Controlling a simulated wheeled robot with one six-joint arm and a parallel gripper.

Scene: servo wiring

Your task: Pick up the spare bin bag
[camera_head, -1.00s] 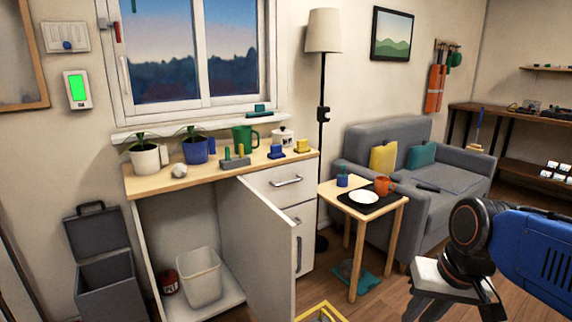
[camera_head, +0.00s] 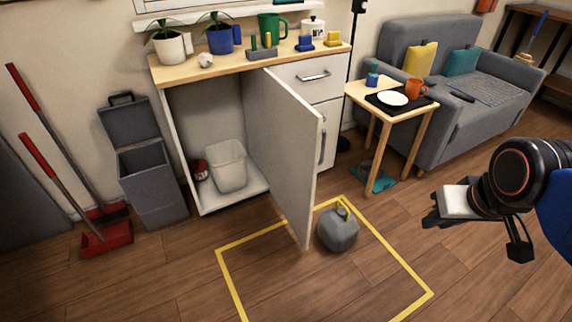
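I cannot make out a sure bin bag. A grey rounded lump (camera_head: 338,233) with a loop-like top sits on the floor by the open cabinet door; I cannot tell if it is a bag or a weight. A white bin (camera_head: 227,166) stands inside the open cabinet (camera_head: 187,150), and its inside is hard to see. My gripper (camera_head: 476,238) is at the right, well apart from the cabinet and the lump. Its two dark fingers are spread and nothing shows between them.
The cabinet door (camera_head: 285,150) swings out into the room. Yellow tape (camera_head: 233,290) marks a rectangle on the floor. A grey lidded bin (camera_head: 155,185) and a red dustpan (camera_head: 105,238) stand left. A side table (camera_head: 425,112) and sofa (camera_head: 440,45) are right.

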